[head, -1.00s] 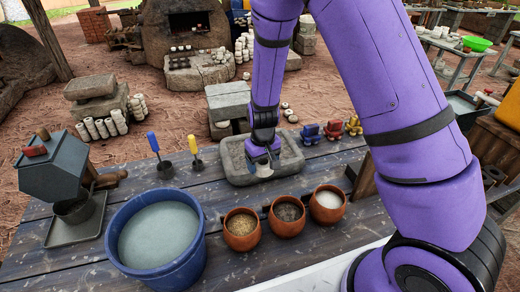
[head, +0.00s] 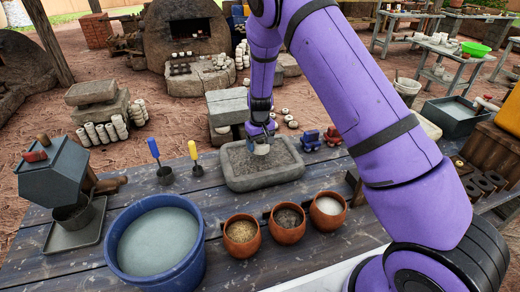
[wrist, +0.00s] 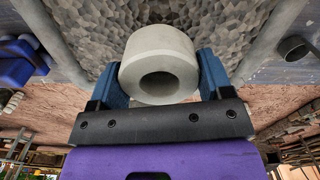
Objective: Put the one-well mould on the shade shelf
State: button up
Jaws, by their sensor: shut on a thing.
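The one-well mould is a pale grey, thick-walled round piece with one round hole (wrist: 158,52). It sits between the two blue fingers of my gripper (wrist: 158,78), which is shut on it. In the head view my gripper (head: 261,140) hangs over the grey stone trough (head: 262,182) on the bench, with the mould (head: 261,150) at its tip. The mould appears to be above the trough's floor; I cannot tell the exact gap. I cannot make out for sure which surface is the shade shelf.
A blue bucket (head: 157,240), three clay bowls including one of white powder (head: 328,206), and two small scoops stand on the bench. Red and blue small pieces (head: 332,135) lie right of the trough. Dark pieces with holes (head: 483,182) lie at right. Tables stand far right.

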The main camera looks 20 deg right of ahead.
aim_at(260, 149)
jog(key=shift+f, duration=1.4)
jog(key=shift+f, duration=0.15)
jog(key=o, duration=1)
jog(key=shift+o, duration=0.2)
